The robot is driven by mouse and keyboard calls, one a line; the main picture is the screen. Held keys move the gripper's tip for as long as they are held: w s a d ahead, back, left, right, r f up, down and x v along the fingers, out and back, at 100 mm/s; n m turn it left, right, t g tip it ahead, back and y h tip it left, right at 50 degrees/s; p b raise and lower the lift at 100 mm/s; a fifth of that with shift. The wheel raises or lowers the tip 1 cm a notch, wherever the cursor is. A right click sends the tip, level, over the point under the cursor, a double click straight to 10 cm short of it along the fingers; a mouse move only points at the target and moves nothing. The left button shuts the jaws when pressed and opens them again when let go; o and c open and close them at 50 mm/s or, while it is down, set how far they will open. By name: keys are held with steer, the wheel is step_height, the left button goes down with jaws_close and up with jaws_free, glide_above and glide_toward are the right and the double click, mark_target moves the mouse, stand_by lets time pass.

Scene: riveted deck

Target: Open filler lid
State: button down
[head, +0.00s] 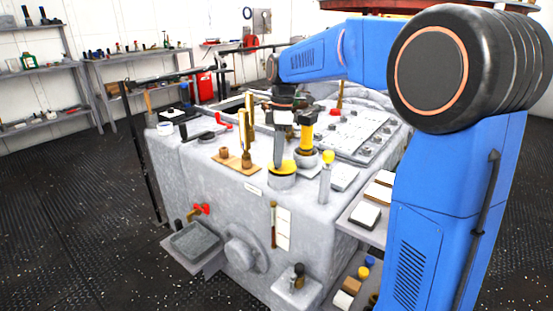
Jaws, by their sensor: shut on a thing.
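The filler neck (281,182) is a short grey cylinder on top of the large grey machine, near its front edge. A yellow round lid (288,170) lies on it and looks seated, though its back part is hidden by my gripper. My gripper (279,161) reaches down from above with its fingers at the lid. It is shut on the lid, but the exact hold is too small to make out.
A yellow-topped post (327,175) and a yellow and black cylinder (306,138) stand close on the right. Brass rods rise from a tan plate (238,160) on the left. A panel with knobs (355,132) lies behind. A side shelf holds small boxes (365,215).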

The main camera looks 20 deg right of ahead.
steer(key=shift+w+d+r+g+y, duration=0.3)
steer(key=shift+d+r+g+y, duration=0.15)
steer(key=shift+y, duration=0.2)
steer(key=shift+w+d+r+g+y, duration=0.25)
steer(key=shift+d+r+g+y, duration=0.05)
steer(key=shift+r+g+y, duration=0.3)
steer(key=shift+f, duration=0.1)
steer(key=c, duration=1.6)
jaws_free()
steer(key=v, duration=1.7)
steer(key=shift+d+r, duration=0.15)
steer(key=shift+r, duration=0.1)
steer(key=shift+s, duration=0.1)
